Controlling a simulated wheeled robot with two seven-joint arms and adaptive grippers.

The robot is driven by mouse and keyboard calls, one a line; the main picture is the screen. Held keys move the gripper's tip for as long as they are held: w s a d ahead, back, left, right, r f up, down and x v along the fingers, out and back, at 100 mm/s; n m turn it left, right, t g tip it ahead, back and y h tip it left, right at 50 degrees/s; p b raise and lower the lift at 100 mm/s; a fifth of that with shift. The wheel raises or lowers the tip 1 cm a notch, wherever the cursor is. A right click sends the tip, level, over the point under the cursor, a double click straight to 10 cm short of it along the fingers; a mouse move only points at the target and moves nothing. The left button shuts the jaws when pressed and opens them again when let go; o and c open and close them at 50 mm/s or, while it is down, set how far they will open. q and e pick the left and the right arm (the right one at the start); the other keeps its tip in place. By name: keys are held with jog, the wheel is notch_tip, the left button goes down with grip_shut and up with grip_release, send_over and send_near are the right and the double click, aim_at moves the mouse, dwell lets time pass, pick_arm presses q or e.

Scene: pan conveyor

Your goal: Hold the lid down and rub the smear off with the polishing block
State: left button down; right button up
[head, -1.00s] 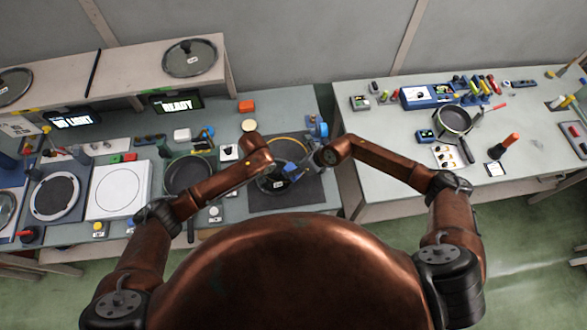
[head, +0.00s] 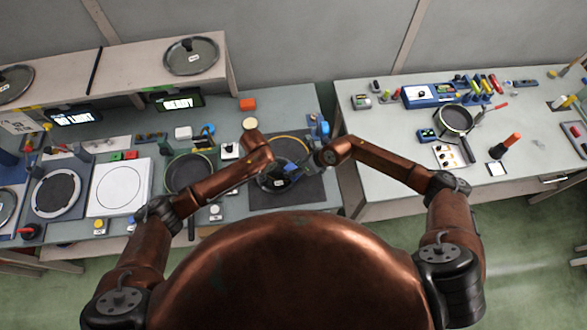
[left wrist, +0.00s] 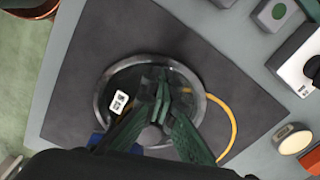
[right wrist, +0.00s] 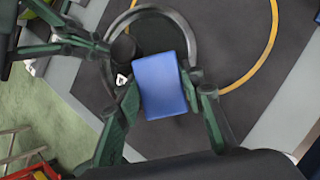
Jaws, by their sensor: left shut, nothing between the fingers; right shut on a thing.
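My right gripper (right wrist: 160,88) is shut on the blue polishing block (right wrist: 160,72), which also shows in the head view (head: 291,167). The block is over the lid's rim area; contact is unclear. I cannot make out the smear; the block and fingers hide part of the glass.
A yellow ring (left wrist: 232,118) lies on the mat partly around the lid. A dark pan (head: 187,174) stands left of the mat. A round cream object (head: 250,124) and an orange block (head: 247,104) lie behind. The right table (head: 390,145) stands across a gap.

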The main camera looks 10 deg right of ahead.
aim_at(290, 163)
pick_arm(q)
jog(key=shift+s+a+f, duration=0.1)
jog(key=shift+s+f, duration=0.1)
jog(key=shift+f, duration=0.1)
pick_arm(e)
jog(key=shift+a+f, duration=0.2)
jog(key=shift+f, duration=0.3)
jog(key=shift+w+a+r, duration=0.1)
jog(key=shift+w, duration=1.85)
jog(key=shift+s, duration=0.1)
jog(key=shift+s+f, duration=0.3)
jog(key=shift+s, duration=0.8)
jog(key=shift+s+f, duration=0.25)
jog(key=shift+s, duration=0.8)
jog(key=shift+w+d+r, duration=0.1)
jog(key=shift+d+r, duration=0.2)
jog(key=shift+r, duration=0.75)
jog(key=shift+w+d+r, duration=0.1)
jog(key=shift+d+r, duration=0.2)
jog(key=shift+r, duration=0.75)
jog(key=shift+w+d+r, duration=0.1)
jog(key=shift+d+r, duration=0.2)
jog(key=shift+r, duration=0.75)
